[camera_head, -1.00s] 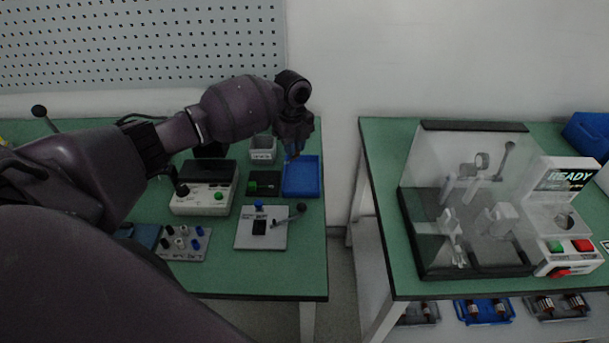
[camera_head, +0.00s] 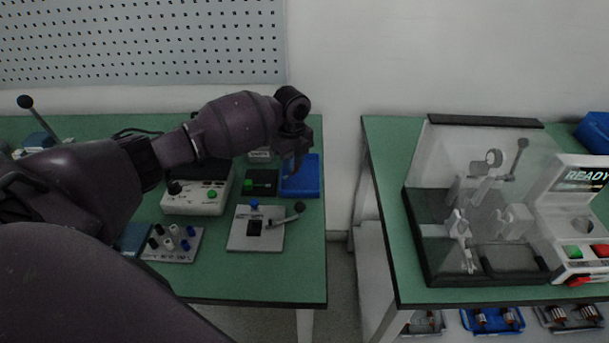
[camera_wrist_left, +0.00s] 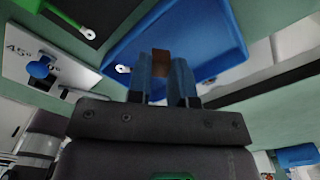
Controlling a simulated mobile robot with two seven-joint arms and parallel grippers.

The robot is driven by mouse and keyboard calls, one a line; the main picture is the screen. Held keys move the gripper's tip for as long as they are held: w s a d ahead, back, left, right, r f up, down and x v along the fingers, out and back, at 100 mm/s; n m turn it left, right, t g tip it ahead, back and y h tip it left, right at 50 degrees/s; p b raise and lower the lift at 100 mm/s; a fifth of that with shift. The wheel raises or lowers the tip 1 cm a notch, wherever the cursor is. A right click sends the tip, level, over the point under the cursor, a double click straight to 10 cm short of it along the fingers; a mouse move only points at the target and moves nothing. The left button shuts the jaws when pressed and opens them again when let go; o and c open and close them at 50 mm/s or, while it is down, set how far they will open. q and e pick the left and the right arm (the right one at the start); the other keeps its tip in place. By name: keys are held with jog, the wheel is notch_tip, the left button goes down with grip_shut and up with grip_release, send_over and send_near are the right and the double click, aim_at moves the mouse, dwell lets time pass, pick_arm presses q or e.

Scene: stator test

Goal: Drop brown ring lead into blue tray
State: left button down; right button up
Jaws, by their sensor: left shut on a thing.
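The blue tray (camera_head: 312,181) sits near the right edge of the left green table. It also shows in the left wrist view (camera_wrist_left: 215,35), behind the fingers. My left gripper (camera_head: 294,170) is over the tray in the head view. In the left wrist view its two blue fingers (camera_wrist_left: 165,80) are shut on a small brown piece, the brown ring lead (camera_wrist_left: 161,63). The rest of the lead is hidden. A small pale ring end (camera_wrist_left: 122,69) shows against the tray beside the fingers; I cannot tell what it belongs to. My right gripper is not in view.
A lever plate (camera_head: 254,236) and a white meter (camera_head: 197,198) are nearer. A clear-covered tester (camera_head: 475,200) stands on the right table.

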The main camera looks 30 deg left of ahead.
pick_arm(q)
jog(key=c, duration=1.1)
grip_release()
jog(key=shift+o, duration=0.8)
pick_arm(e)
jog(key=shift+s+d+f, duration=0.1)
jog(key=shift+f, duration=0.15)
pick_arm(q)
notch_tip(320, 180, up, 11)
jog(key=p, duration=0.1)
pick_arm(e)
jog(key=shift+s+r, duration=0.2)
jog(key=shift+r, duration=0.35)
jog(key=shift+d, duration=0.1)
